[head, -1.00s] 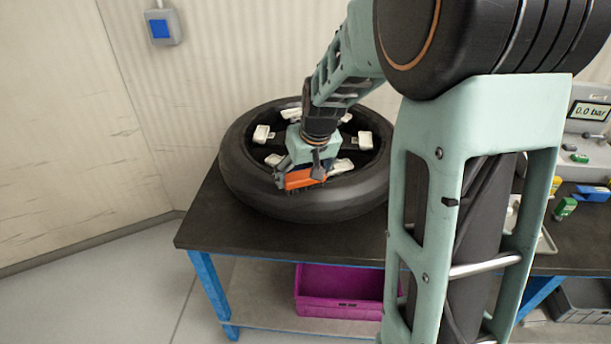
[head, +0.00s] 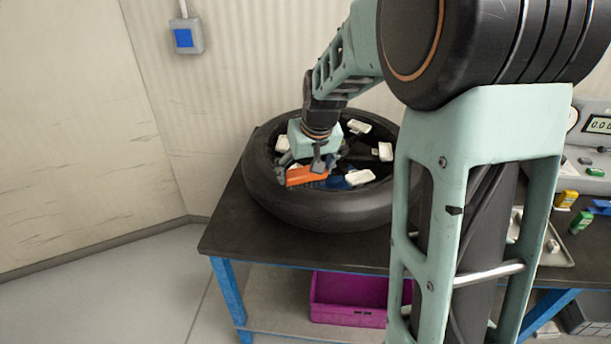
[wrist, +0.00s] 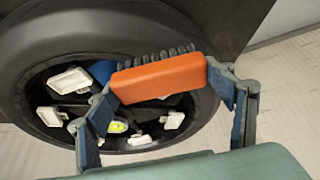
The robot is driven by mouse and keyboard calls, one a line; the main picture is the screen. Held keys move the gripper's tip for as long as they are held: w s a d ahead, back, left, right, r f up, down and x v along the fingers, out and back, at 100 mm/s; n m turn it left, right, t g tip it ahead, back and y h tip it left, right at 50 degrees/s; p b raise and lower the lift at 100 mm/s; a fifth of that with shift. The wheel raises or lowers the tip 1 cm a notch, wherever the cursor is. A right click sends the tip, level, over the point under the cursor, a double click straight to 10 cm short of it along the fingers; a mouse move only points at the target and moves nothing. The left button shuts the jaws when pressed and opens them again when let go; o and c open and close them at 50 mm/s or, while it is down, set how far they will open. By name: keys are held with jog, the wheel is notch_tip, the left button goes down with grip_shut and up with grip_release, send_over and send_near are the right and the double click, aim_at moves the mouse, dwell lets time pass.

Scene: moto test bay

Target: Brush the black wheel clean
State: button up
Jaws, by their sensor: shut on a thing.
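The black wheel (head: 330,212) lies flat on the dark bench top, with several whitish pads or blocks (head: 359,177) inside its rim. My gripper (head: 306,170) is shut on an orange brush (head: 307,178) with dark bristles, above the front left part of the wheel. In the wrist view the orange brush (wrist: 160,77) spans between the two fingers, bristles toward the tire (wrist: 50,40). I cannot tell whether the bristles touch the wheel. A blue patch (head: 335,183) shows inside the wheel beside the brush. My arm hides part of the wheel's right side.
The bench (head: 232,240) has a bare strip left of and in front of the wheel. A magenta crate (head: 348,300) sits on the shelf below. Right of my arm are a gauge unit (head: 597,125), small yellow and green bottles (head: 583,221) and a metal tray (head: 553,258).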

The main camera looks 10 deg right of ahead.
jog(key=shift+r+p, duration=1.25)
jog(key=shift+r, duration=0.9)
jog(key=shift+f, duration=0.1)
